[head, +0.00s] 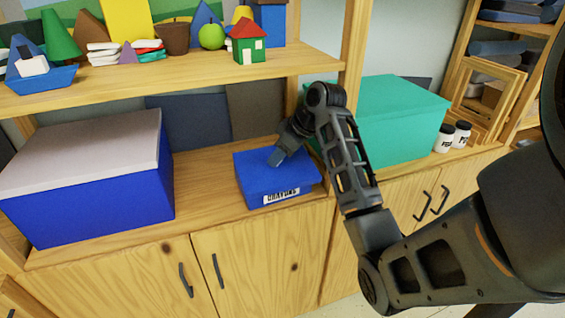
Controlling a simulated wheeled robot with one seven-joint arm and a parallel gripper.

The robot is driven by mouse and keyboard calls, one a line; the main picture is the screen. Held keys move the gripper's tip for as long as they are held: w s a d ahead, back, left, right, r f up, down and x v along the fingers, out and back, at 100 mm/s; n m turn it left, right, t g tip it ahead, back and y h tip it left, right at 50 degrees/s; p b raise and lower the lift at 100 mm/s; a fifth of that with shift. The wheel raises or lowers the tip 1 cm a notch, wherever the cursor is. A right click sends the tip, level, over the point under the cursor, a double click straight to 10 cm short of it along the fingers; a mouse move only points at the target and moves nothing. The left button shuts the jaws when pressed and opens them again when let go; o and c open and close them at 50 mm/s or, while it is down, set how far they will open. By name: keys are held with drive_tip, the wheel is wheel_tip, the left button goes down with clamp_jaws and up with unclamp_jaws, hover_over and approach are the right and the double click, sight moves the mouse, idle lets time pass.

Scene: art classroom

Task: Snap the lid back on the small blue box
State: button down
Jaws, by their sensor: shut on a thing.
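The small blue box (308,187) stands on the wooden cabinet top, with a white "CRAYONS" label on its front. Its blue lid (252,168) covers the top. I cannot tell whether the lid is fully seated, as box and lid are the same colour. My gripper (277,158) comes down over the back middle of the lid, with its fingertips at the lid's top. It is shut on the lid. The exact grip and the box's back right corner are hidden behind my gripper and arm.
A large blue box with a pale lid (85,150) stands at left, and a large teal box (395,115) stands close at right behind my arm. Two small white jars (452,137) are farther right. A shelf (180,72) with toys overhangs the back. Dark panels lean behind.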

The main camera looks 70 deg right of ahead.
sight(270, 154)
drive_tip(key=shift+w+d+b, duration=1.2)
drive_tip(key=shift+w+d, duration=0.7)
drive_tip(key=shift+d, duration=0.3)
drive_tip(key=shift+a+f, duration=0.1)
drive_tip(key=shift+f, duration=0.4)
drive_tip(key=shift+s+f, duration=0.1)
drive_tip(key=shift+f, duration=0.1)
drive_tip(key=shift+s+a+f, duration=0.1)
drive_tip(key=shift+s+a, duration=0.35)
drive_tip(key=shift+s, duration=0.1)
drive_tip(key=shift+n+p, duration=0.3)
drive_tip(key=shift+p, duration=0.05)
drive_tip(key=shift+w+d+r, duration=0.1)
drive_tip(key=shift+r, duration=0.2)
drive_tip(key=shift+f, duration=1.1)
idle(1.3)
drive_tip(key=c, duration=0.7)
unclamp_jaws()
drive_tip(key=shift+o, duration=0.4)
